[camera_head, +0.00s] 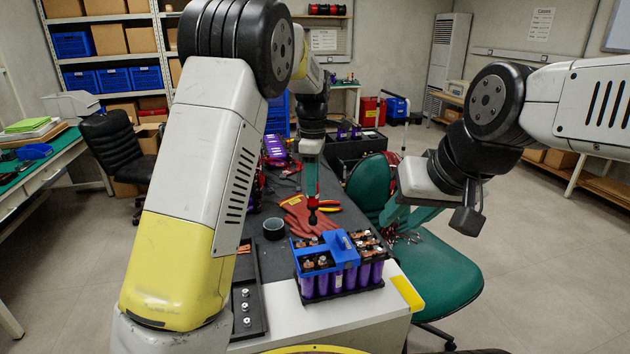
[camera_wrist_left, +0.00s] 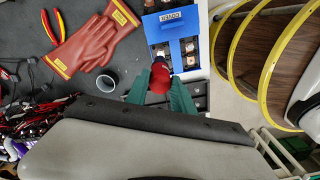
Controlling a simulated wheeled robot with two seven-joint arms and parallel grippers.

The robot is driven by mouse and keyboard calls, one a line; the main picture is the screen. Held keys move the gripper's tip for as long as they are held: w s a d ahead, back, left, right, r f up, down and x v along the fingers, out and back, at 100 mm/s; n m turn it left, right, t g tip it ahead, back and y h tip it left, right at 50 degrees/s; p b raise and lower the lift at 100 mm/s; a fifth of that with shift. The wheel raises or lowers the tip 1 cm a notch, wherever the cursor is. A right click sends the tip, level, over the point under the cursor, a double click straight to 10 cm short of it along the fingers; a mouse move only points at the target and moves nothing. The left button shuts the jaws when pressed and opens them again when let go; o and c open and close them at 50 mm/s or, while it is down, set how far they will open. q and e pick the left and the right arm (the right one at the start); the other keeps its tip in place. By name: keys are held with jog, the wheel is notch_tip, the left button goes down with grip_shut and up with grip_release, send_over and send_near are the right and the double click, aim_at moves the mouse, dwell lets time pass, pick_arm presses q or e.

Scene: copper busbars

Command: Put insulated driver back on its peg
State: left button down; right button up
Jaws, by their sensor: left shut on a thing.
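The insulated driver (camera_head: 312,203) has a red handle with a dark part below it in the head view. My left gripper (camera_head: 312,188) is shut on it with its teal fingers, above the dark bench mat just behind the battery pack. In the left wrist view the red handle (camera_wrist_left: 160,78) sits between the fingers of my left gripper (camera_wrist_left: 160,88); the shaft and tip are hidden below it. I cannot make out the peg. My right gripper (camera_head: 395,212) hangs over the green chair, apart from the bench items; I cannot tell how far its fingers are parted.
The battery pack (camera_head: 338,280) with purple cells and a blue cover (camera_head: 328,250) stands at the bench's front. Red gloves (camera_head: 300,212) lie behind it. A black tape roll (camera_head: 273,228) and a dark tray (camera_head: 240,310) of bolts are left. A green chair (camera_head: 440,275) stands right.

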pick_arm(q)
jog(key=s+a+f+n, duration=0.2)
jog(key=a+f+n, duration=0.1)
jog(key=a, duration=0.5)
jog(key=s+a+f+n, duration=0.2)
jog(key=a+f, duration=0.1)
jog(key=a, duration=0.5)
jog(key=s+a+f+n, duration=0.3)
jog(key=a, duration=0.4)
jog(key=s+a+f+n, duration=0.4)
jog(key=s+a+n, duration=0.1)
jog(key=s+a, duration=0.4)
jog(key=s+a+f+n, duration=0.4)
jog(key=s+a, duration=0.5)
jog(key=shift+n, duration=0.4)
jog(key=shift+f, duration=0.2)
jog(key=shift+f, duration=1.05)
